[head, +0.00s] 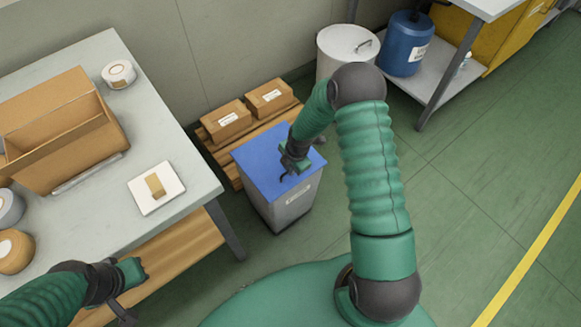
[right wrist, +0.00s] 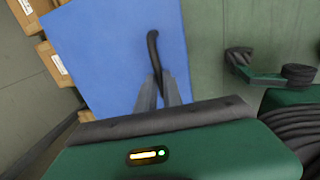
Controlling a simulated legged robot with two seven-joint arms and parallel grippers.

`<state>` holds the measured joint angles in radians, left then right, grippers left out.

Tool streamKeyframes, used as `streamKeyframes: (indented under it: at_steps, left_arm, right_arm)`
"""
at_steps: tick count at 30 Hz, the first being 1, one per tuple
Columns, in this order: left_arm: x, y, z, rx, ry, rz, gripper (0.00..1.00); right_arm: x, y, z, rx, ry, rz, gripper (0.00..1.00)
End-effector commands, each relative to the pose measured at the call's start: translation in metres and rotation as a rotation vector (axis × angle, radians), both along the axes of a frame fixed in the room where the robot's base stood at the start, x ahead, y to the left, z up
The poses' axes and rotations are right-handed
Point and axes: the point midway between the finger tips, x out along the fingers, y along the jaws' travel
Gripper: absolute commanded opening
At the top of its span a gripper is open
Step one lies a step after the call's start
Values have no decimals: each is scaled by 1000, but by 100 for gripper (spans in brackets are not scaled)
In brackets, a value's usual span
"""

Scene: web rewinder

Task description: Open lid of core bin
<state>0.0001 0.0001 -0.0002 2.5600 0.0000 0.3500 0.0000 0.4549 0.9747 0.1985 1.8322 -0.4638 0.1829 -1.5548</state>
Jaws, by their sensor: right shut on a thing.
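The core bin (head: 288,207) is a grey box standing on the floor, with a label on its front. Its flat blue lid (head: 262,158) lies closed on top and fills much of the right wrist view (right wrist: 115,55). A dark curved handle (right wrist: 152,48) stands on the lid. My right gripper (head: 287,176) is over the lid, with its fingers closed around the handle; in the right wrist view its two grey fingers (right wrist: 158,92) meet at the handle.
A grey table (head: 110,75) at the left bears an open cardboard box (head: 70,165) and tape rolls. Behind the bin, cartons (head: 228,118) sit on a wooden pallet (head: 215,150). A white drum (head: 340,45) and a blue canister (head: 405,45) stand farther back. The green floor at right is clear.

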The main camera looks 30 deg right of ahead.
Motion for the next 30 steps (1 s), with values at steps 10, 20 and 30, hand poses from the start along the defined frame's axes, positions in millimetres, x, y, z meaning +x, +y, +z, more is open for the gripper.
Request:
streamKeyframes:
  at_steps: [10,20,30]
  left_arm:
    - [0,0,0,0,0,0,0]
    - [0,0,1,0,0,0,0]
    - [0,0,31,0,0,0,0]
  right_arm:
    - [1,-6,1,-7,-4,-6,0]
    - [1,-6,2,-8,-4,-7,0]
    - [10,-6,28,-15,76,-5,0]
